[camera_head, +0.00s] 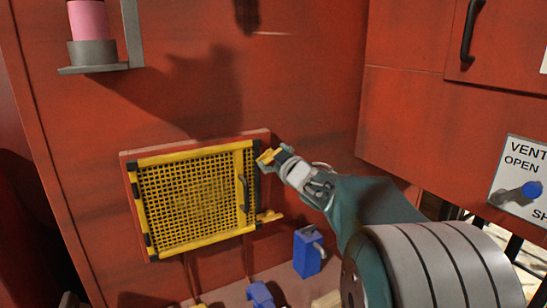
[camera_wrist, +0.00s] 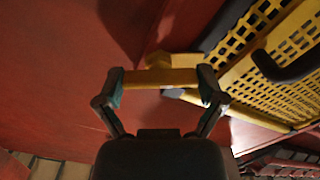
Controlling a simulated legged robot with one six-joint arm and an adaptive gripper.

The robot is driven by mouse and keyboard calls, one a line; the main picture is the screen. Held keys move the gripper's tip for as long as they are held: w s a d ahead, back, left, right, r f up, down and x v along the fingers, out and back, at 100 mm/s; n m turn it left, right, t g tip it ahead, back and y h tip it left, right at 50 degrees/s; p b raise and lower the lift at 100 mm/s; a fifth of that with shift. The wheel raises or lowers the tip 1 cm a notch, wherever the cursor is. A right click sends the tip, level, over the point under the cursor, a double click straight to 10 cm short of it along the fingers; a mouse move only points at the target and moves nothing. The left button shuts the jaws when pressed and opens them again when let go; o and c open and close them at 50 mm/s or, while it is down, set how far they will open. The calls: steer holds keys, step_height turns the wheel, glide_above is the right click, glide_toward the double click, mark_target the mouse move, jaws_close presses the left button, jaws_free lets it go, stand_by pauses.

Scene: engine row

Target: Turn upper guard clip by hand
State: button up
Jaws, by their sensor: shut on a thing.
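The yellow upper guard clip (camera_head: 267,156) sits at the upper right corner of the yellow mesh guard (camera_head: 190,200) on the red wall. My gripper (camera_head: 277,157) reaches it from the right. In the wrist view, my gripper (camera_wrist: 160,86) has a finger at each end of the yellow clip bar (camera_wrist: 158,77) and is shut on it. A lower yellow clip (camera_head: 269,216) sticks out to the right at the guard's lower right. The guard appears flat against its frame. The upper clip's pivot is not clear behind my gripper.
A black handle (camera_head: 243,193) stands out from the guard's right side, close to my gripper in the wrist view (camera_wrist: 285,68). A blue box (camera_head: 308,251) is below. A red cabinet (camera_head: 455,120) and a vent sign (camera_head: 520,178) with a blue knob are at right.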

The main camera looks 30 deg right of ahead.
steer(key=n, duration=0.6)
steer(key=shift+a+n, duration=0.1)
steer(key=shift+n, duration=0.2)
steer(key=n, duration=0.5)
steer(key=shift+f, duration=0.15)
steer(key=shift+n, duration=0.3)
steer(key=o, duration=0.8)
steer(key=shift+w+f, duration=0.1)
steer(key=shift+w, duration=0.05)
steer(key=s, duration=1.2)
